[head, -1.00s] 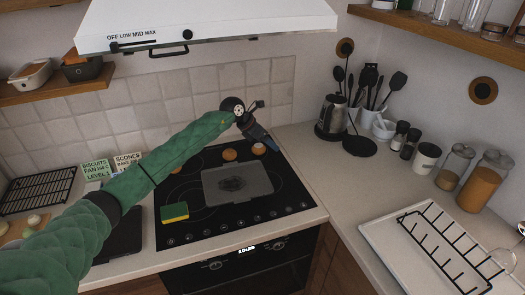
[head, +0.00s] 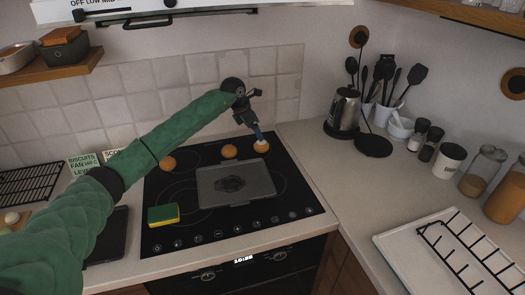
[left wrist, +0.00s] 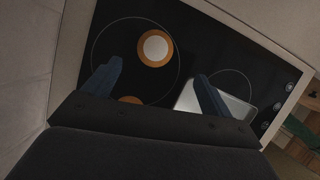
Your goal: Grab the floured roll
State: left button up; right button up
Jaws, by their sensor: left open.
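The floured roll (head: 261,146), a brown bun with a white top, sits at the back right of the black cooktop (head: 290,205). It also shows in the left wrist view as a brown ring around a white disc (left wrist: 155,48). My left gripper (head: 258,134) points down just above the roll in the head view. In the left wrist view its two fingers (left wrist: 156,84) are apart with nothing between them, and the roll lies beyond the gap. Whether a finger touches it I cannot tell. My right gripper is not in view.
Plain brown rolls stand at the back middle (head: 229,152) and back left (head: 167,163) of the cooktop. A grey tray (head: 215,198) lies in the middle, with a yellow-green sponge (head: 163,215) to its left. A kettle (head: 343,110) stands on the right counter.

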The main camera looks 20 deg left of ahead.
aim_at(259, 143)
pick_arm(q)
jog(key=x, duration=0.2)
jog(key=shift+s+f, duration=0.1)
jog(key=shift+f, duration=0.25)
jog(key=shift+x, duration=0.8)
jog(key=f+p, duration=0.1)
jog(key=w+f+p, duration=0.1)
jog(key=f+p, duration=0.1)
jog(key=shift+w+d+f+p, duration=0.15)
jog(key=shift+w+f+p, duration=0.15)
jog(key=shift+w+f, duration=0.05)
jog(key=shift+w+d+f, duration=0.1)
jog(key=shift+w+f, duration=0.05)
jog(key=shift+f, duration=0.45)
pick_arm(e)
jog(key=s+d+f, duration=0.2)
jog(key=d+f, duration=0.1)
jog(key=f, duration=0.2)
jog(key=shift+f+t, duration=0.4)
pick_arm(q)
jog(key=c, duration=0.9)
jog(key=shift+c, duration=0.9)
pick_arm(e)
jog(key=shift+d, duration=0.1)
